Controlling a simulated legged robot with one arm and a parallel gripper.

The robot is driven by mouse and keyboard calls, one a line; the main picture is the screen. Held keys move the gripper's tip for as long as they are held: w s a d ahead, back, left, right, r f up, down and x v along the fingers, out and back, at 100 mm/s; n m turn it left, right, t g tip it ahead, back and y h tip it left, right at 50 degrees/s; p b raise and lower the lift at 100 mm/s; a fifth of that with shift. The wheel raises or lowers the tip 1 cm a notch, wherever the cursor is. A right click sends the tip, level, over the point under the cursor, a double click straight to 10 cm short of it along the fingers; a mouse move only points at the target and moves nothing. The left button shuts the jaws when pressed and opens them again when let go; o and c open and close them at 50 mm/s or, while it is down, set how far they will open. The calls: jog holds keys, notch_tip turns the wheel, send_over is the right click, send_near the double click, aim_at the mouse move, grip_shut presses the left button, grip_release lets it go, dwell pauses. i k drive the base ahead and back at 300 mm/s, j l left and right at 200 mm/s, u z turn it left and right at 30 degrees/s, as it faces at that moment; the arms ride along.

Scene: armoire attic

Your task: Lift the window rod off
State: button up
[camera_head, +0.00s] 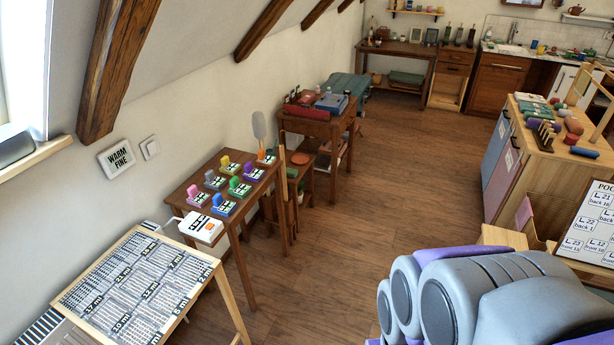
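A tall, thin upright wooden pole (283,205) stands at the right end of the small table that carries coloured blocks. It may be the window rod, but I cannot tell for sure, nor what holds it. Part of the window (22,70) shows at the far left edge, with a wooden sill (35,158) below it. No rod shows at the window. The large grey and purple links of my own arm fill the lower right. My gripper is not in view, and nothing shows as held.
The block table (178,192) and a slanted chart board (205,268) stand along the left wall. A wooden cabinet (550,165) and a white label board (592,222) stand at the right. The brown floor (400,170) between is clear. Sloping beams (115,60) hang overhead.

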aim_at(282, 157)
jog(key=i+j+u, duration=0.1)
jog(key=i+j, duration=0.3)
jog(key=i, duration=0.15)
jog(key=i+l+u, duration=0.1)
jog(key=i+l, duration=0.5)
jog(key=i+l+u, duration=0.1)
jog(key=i+l, duration=1.1)
jog(key=i+l+u, duration=0.15)
jog(key=i+l, duration=0.45)
jog(key=l, duration=0.2)
